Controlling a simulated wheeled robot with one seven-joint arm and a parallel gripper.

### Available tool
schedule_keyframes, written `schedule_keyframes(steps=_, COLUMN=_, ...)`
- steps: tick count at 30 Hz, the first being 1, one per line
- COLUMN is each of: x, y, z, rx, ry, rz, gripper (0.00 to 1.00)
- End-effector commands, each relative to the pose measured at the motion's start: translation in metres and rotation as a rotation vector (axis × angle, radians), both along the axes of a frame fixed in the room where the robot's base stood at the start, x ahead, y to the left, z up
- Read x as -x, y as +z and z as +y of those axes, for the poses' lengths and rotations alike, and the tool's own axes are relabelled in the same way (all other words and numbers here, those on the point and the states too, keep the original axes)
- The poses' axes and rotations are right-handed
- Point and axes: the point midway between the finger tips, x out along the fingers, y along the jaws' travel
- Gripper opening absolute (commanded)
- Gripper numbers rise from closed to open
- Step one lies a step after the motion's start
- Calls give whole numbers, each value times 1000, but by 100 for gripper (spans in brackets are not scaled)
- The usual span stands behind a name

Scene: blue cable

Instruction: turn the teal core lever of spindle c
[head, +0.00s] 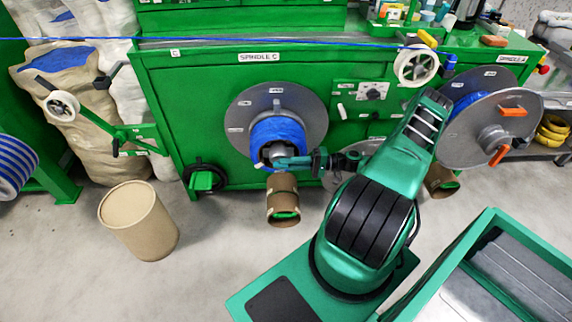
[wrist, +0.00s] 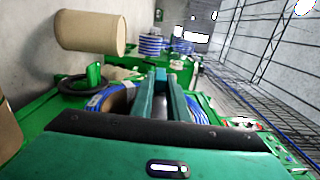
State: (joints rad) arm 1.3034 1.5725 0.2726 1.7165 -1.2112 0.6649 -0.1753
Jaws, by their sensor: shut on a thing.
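Spindle C is a grey disc (head: 318,112) on the front of the green machine, under a "SPINDLE C" label (head: 258,57). A coil of blue cable (head: 277,133) is wound around its core. My gripper (head: 282,162) reaches in from the right to the core's front. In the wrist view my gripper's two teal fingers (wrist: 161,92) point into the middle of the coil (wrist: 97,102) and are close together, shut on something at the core. The teal core lever cannot be told apart from the fingers in either view.
A cardboard tube (head: 283,200) sits just below the spindle, close under my gripper. A tan drum (head: 138,222) stands on the floor at left. Spindle A's disc (head: 462,142) with orange levers is at right. Floor between drum and tube is clear.

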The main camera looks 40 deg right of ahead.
Motion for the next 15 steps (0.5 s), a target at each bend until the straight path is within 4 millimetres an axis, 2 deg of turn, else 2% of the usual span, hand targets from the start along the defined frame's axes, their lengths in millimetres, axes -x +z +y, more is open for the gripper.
schedule_keyframes(steps=11, x=1, y=-3, z=1, rx=-1, ry=2, rz=7, gripper=0)
schedule_keyframes(steps=12, x=1, y=-3, z=1, rx=-1, ry=2, rz=7, gripper=24)
schedule_keyframes(steps=13, x=1, y=-3, z=1, rx=-1, ry=2, rz=7, gripper=31)
schedule_keyframes(steps=15, x=1, y=-3, z=1, rx=-1, ry=2, rz=5, gripper=33)
